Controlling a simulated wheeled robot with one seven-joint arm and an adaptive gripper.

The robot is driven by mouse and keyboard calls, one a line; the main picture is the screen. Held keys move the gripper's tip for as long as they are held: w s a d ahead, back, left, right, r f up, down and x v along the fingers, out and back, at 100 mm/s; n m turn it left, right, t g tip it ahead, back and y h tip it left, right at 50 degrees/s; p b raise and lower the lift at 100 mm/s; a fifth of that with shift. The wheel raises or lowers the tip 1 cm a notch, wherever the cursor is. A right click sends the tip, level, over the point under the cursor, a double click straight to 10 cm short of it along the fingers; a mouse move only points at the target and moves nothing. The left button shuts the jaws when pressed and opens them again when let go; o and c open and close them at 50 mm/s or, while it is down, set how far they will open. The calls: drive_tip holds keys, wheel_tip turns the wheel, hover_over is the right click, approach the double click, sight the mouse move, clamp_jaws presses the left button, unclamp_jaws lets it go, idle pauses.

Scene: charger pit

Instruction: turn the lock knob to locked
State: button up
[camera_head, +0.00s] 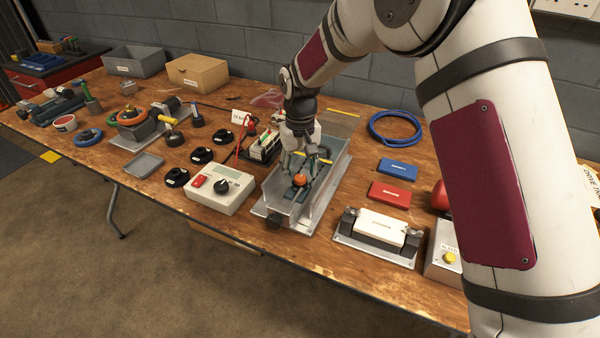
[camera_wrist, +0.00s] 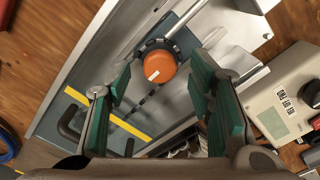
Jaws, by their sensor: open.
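The lock knob (camera_head: 300,180) is orange and round with a dark ribbed collar. It sits inside a grey metal channel fixture (camera_head: 325,185) near the middle of the table. In the wrist view the knob (camera_wrist: 159,66) shows a white mark on its face, pointing toward the lower left. My gripper (camera_head: 295,168) is above the fixture, pointing down at the knob. In the wrist view its green-padded fingers (camera_wrist: 160,75) are spread apart, one on each side of the knob. I see gaps between pads and knob; I cannot tell their height above it.
A white control box (camera_head: 222,190) with a red switch and black dial stands left of the fixture. A white block in a metal cradle (camera_head: 383,225) is to the right. The fixture's side walls rise near my gripper. A blue cable coil (camera_head: 396,128) lies behind.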

sight(300, 177)
wheel_tip(300, 177, up, 11)
idle(0.4)
drive_tip(key=s+d+r+m+t+p, duration=0.2)
drive_tip(key=s+d+r+p, duration=0.4)
drive_tip(key=s+d+r, duration=1.2)
drive_tip(key=s+d+r+m+t+p, duration=0.1)
drive_tip(key=s+d+p, duration=0.1)
drive_tip(key=s, duration=0.8)
drive_tip(key=s+d+r+m+t+p, duration=0.1)
drive_tip(key=s+d, duration=0.4)
drive_tip(key=s, duration=0.5)
drive_tip(key=shift+r+m+p, duration=0.4)
drive_tip(key=shift+r+p, duration=0.35)
drive_tip(key=shift+p, duration=0.05)
